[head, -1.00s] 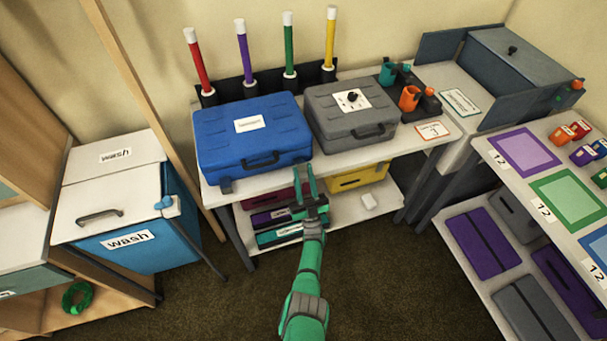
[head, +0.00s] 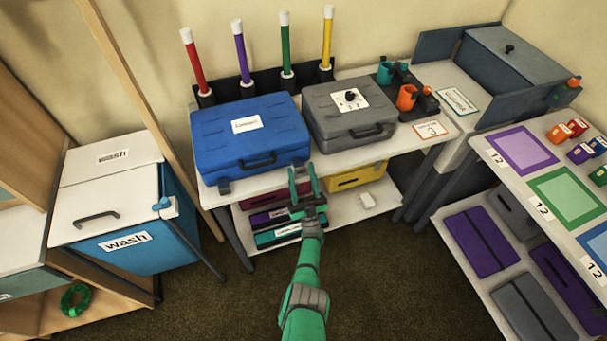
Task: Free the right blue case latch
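The blue case (head: 250,136) lies closed on the white table, with a white label on its lid and a dark handle on its front. Its left latch (head: 224,185) shows as a small grey piece at the lower front edge. The right latch (head: 300,166) is small, dark and partly hidden at the right front corner, just above my fingertips; its exact position is hard to tell. My gripper (head: 303,178) is open and empty, fingers side by side, pointing at that corner. I cannot tell whether a finger touches the latch.
A grey case (head: 350,112) with a knob stands close to the right of the blue case. Several coloured posts stand behind. The white table (head: 345,158) has a narrow bare front strip. Below it, a shelf holds a yellow bin (head: 357,177) and other boxes.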

